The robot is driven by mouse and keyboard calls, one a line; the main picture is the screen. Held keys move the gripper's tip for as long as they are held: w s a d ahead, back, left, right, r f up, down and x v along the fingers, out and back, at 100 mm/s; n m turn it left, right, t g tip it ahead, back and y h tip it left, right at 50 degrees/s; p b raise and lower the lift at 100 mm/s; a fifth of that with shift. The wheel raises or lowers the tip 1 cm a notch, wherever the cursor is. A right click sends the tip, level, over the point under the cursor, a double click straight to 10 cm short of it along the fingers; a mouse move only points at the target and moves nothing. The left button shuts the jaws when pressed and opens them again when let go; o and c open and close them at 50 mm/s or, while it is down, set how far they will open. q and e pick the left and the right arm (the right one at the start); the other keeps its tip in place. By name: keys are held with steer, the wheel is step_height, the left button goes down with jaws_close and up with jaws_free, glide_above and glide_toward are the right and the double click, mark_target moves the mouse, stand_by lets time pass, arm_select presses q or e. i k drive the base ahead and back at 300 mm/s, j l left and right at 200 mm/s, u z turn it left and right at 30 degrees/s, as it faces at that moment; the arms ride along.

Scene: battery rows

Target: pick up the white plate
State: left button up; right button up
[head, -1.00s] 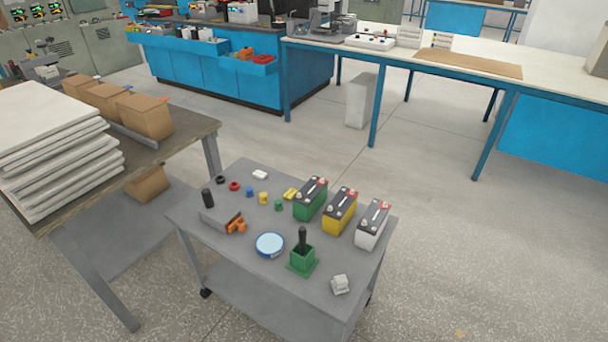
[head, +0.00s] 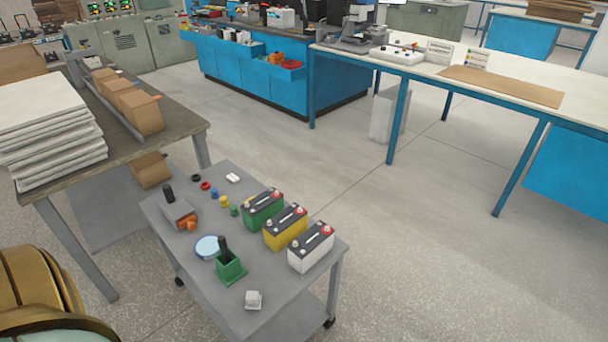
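On the grey cart (head: 190,302) lies a round, flat, pale disc with a blue rim (head: 208,247); its face looks light blue to white. A small white piece (head: 233,178) lies at the cart's far edge, and a small white block (head: 253,300) sits near its front corner. I cannot tell which of these is the white plate. Neither of my grippers is in view.
Green (head: 263,209), yellow (head: 285,228) and white (head: 311,247) batteries stand in a row on the cart's right. A green holder with a black handle (head: 230,267) stands beside the disc. Stacked white sheets (head: 50,135) lie on the left table. Floor right of the cart is clear.

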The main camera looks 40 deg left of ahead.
mark_target(233, 179)
steer(key=i+l, duration=0.2)
steer(key=i, duration=0.3)
steer(key=i+l+z, duration=0.1)
steer(key=i+l, duration=0.15)
steer(key=i, duration=0.25)
steer(key=i+l, duration=0.15)
steer(key=i, duration=0.35)
steer(key=i+l, duration=0.2)
steer(key=i, duration=0.35)
steer(key=i+u, duration=0.75)
steer(key=i+l+u, duration=0.2)
steer(key=i+u, duration=0.2)
steer(key=i+j+u, duration=0.2)
steer(key=u, duration=0.25)
steer(key=i+j+u, duration=0.1)
steer(key=i+u, duration=0.25)
steer(key=u, duration=0.15)
steer(key=i+u, duration=0.3)
steer(key=u, duration=0.15)
steer(key=i+l+u, duration=0.15)
steer(key=i+u, duration=0.15)
steer(key=u, duration=0.2)
steer(key=i+l+u, duration=0.2)
steer(key=u, duration=0.25)
steer(key=i+l+u, duration=0.3)
steer(key=u, duration=0.2)
